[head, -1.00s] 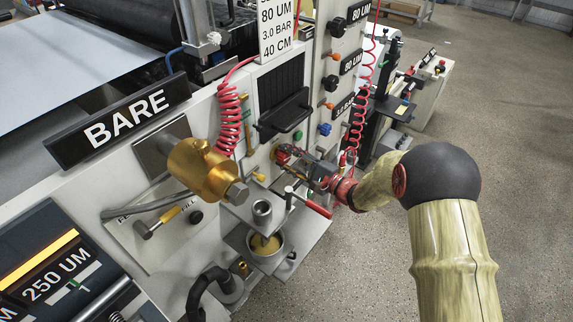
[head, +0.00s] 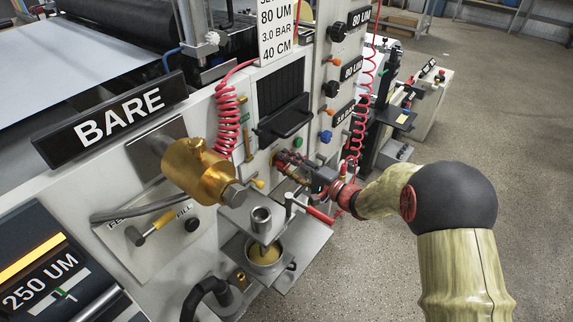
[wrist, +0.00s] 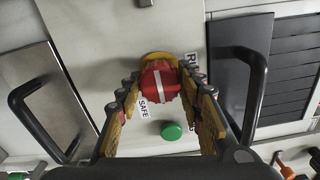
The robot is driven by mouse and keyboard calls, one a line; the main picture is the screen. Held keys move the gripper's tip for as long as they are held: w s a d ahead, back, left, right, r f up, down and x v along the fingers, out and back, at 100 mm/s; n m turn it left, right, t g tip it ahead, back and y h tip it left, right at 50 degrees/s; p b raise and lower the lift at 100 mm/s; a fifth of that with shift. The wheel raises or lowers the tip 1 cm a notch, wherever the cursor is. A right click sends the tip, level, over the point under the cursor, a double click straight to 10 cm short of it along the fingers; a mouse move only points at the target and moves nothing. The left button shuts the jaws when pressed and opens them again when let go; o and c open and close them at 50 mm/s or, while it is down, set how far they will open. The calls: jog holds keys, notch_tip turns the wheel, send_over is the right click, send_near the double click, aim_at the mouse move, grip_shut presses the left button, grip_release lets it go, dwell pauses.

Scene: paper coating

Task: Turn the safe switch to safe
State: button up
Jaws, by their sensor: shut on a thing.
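The safe switch (wrist: 162,84) is a round red knob with a white stripe, on a yellow base on the pale panel, in the wrist view. The stripe runs nearly up and down in the picture, slightly tilted. A SAFE label (wrist: 143,109) is below left of the knob and a RUN label (wrist: 193,62) is above right. My gripper (wrist: 160,82) has one finger on each side of the knob and is shut on it. In the head view my gripper (head: 284,160) reaches the panel and mostly hides the switch.
A green button (wrist: 171,131) sits just below the switch in the wrist view. Dark handles flank the fingers. In the head view, a brass cylinder (head: 196,170), a red coiled hose (head: 228,120) and a red-handled lever (head: 318,214) are nearby. Open floor lies to the right.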

jog(key=shift+f, duration=0.1)
jog(key=o, duration=1.1)
jog(key=shift+o, duration=0.4)
jog(key=v, duration=1.2)
